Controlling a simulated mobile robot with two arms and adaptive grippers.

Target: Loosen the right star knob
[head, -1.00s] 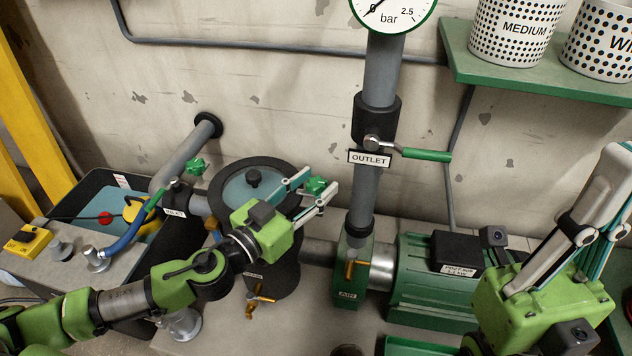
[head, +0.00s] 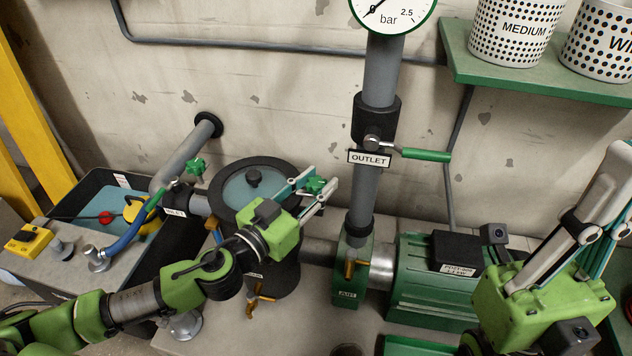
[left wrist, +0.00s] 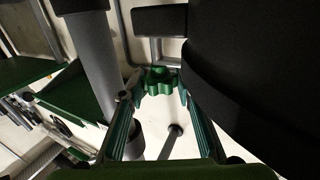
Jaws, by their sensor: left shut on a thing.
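The right star knob (head: 315,185) is green and lobed, at the right edge of the round filter housing (head: 254,188). My left gripper (head: 318,187) is shut on it, with a finger on either side. In the left wrist view the knob (left wrist: 160,80) sits between the two fingertips. The left star knob (head: 196,166) stands at the housing's far left, apart from any gripper. My right gripper (head: 612,185) is at the right of the head view, pointing up; its fingertips lie close together and I cannot tell their opening.
The outlet pipe (head: 364,205) rises just right of the left gripper, with a green-handled valve (head: 425,155) above. A green pump motor (head: 430,285) stands right of it. A black tray (head: 120,185) is at the left. A green shelf (head: 540,75) holds two spotted buckets.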

